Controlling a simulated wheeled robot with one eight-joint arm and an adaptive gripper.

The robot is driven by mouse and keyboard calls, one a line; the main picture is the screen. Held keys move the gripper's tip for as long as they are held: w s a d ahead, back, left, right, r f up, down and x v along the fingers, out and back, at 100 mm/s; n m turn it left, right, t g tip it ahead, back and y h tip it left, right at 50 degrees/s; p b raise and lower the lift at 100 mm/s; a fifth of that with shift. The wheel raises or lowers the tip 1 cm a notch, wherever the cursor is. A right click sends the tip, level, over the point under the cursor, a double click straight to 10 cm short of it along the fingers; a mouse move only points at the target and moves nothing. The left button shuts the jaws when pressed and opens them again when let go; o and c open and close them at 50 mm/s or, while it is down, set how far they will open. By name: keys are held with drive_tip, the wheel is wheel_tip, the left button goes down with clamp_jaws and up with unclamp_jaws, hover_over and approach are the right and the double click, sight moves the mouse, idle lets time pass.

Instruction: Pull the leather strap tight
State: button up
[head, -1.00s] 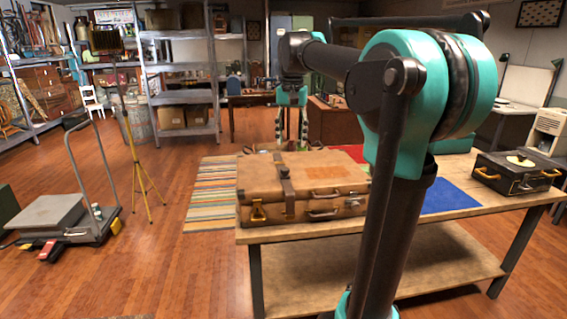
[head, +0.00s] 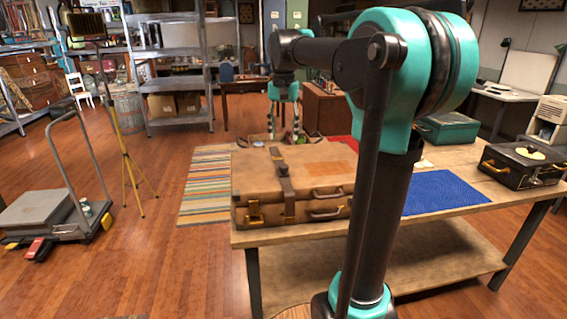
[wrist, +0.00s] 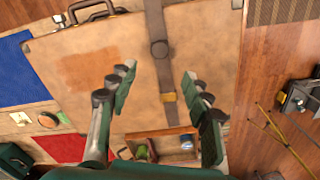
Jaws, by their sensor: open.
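The tan suitcase (head: 318,165) lies shut on the wooden table (head: 245,239), handle and brass clasps towards me. The brown leather strap (head: 287,185) crosses its lid from back to front and hangs over the front face. My gripper (head: 284,136) is open and empty, above the back part of the suitcase. In the wrist view my gripper (wrist: 158,78) has a finger on each side of the strap, apart from it. The strap's far end is hidden.
Behind the suitcase an open wooden box (wrist: 175,133) holds small items. A blue mat (head: 440,192), a black case (head: 521,166) and a green box (head: 447,129) stand to the right. A striped rug (head: 205,185) lies on the floor at left.

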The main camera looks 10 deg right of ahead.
sight(284, 166)
wheel_tip(284, 166, down, 11)
drive_tip(key=shift+f, duration=0.1)
idle(0.3)
clamp_jaws()
idle(0.4)
